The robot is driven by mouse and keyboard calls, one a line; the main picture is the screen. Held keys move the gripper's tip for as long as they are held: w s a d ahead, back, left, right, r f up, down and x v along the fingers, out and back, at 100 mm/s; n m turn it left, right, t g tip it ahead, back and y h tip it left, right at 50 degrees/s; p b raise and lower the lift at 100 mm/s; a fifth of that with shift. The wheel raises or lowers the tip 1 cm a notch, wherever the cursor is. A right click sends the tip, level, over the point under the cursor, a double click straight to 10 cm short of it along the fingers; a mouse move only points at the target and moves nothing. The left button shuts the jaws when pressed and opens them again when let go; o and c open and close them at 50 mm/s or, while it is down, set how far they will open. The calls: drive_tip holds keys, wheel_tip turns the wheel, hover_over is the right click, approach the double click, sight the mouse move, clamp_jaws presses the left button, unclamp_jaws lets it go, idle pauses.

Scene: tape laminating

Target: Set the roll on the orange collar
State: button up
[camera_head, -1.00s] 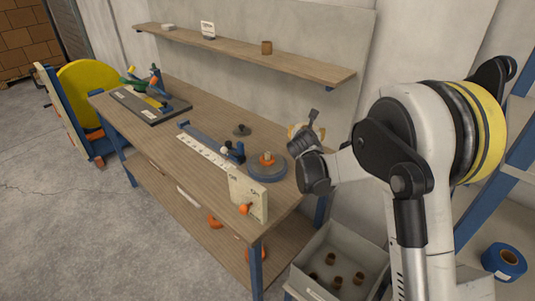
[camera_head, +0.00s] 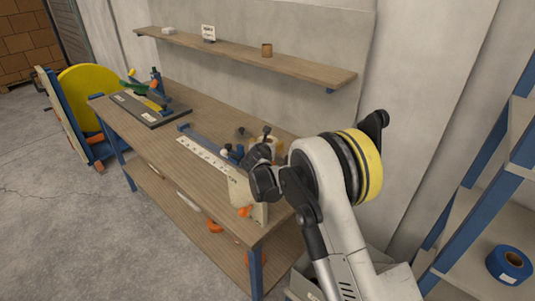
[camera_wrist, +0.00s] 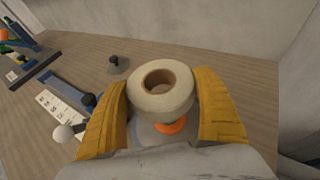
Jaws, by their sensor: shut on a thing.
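A cream tape roll (camera_wrist: 148,104) with a brown core sits between the two yellow fingers of my gripper (camera_wrist: 160,97) in the wrist view. My gripper is shut on it and the roll is a little tilted. The orange collar (camera_wrist: 172,127) shows just below the roll's near edge, above a grey disc (camera_wrist: 146,134). The roll hides part of the collar, and I cannot tell whether they touch. In the head view my wrist covers the collar and disc, and the roll (camera_head: 276,146) shows only in part behind it.
The wooden bench (camera_wrist: 215,68) has a blue rail with a white ruled strip (camera_wrist: 61,113) to the left. A dark knobbed piece (camera_wrist: 117,64) stands behind. A wall shelf (camera_head: 235,52) runs above the bench.

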wheel_tip(320, 180, down, 4)
drive_tip(key=shift+r+b, duration=0.1)
drive_tip(key=shift+b, duration=0.45)
drive_tip(key=shift+f+b, duration=0.55)
drive_tip(key=shift+b, duration=0.05)
drive_tip(key=o, duration=1.2)
drive_tip(key=shift+s+f, duration=0.1)
